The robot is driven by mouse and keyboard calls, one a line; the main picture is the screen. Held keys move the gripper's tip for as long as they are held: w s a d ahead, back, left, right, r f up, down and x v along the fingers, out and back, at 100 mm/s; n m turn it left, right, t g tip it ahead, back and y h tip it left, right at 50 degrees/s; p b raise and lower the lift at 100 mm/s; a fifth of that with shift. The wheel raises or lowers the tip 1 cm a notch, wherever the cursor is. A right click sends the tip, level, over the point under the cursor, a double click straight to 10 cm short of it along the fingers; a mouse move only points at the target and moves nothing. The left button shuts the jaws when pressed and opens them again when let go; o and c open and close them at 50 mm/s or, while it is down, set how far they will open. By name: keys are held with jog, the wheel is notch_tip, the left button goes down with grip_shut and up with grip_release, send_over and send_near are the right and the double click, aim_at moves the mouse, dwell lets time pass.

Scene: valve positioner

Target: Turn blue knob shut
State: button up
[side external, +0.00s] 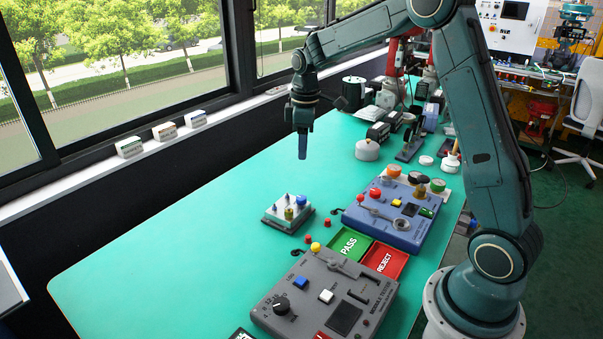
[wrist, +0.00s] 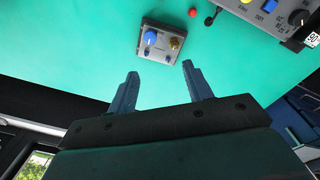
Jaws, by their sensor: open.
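The blue knob (wrist: 151,37) sits on top of a small grey valve box (wrist: 158,51) in the wrist view, with a brass fitting (wrist: 175,43) beside it. In the side view the box (side external: 272,221) stands on the green table and the blue knob (side external: 301,200) shows at its right side. My gripper (wrist: 160,82) is open and empty, its two dark blue fingers apart. In the side view my gripper (side external: 302,150) points down, above and behind the box, apart from it. The knob's pointer angle is too small to read.
A blue tester (side external: 390,213) and a grey module tester (side external: 325,295) stand right and front of the box. Green PASS (side external: 348,243) and red REJECT (side external: 385,260) trays lie between them. Small red caps (side external: 327,222) lie near the box. The table's left part is clear.

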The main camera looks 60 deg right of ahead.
send_over(302, 197)
jog(key=shift+n+g, duration=0.3)
jog(key=shift+n, duration=0.1)
notch_tip(302, 197, down, 5)
jog(key=shift+a+r, duration=0.1)
jog(key=shift+r, duration=0.1)
jog(key=shift+f, duration=0.1)
notch_tip(302, 197, down, 14)
jog(key=shift+r, duration=0.2)
jog(key=c, duration=1)
jog(key=shift+o, duration=0.2)
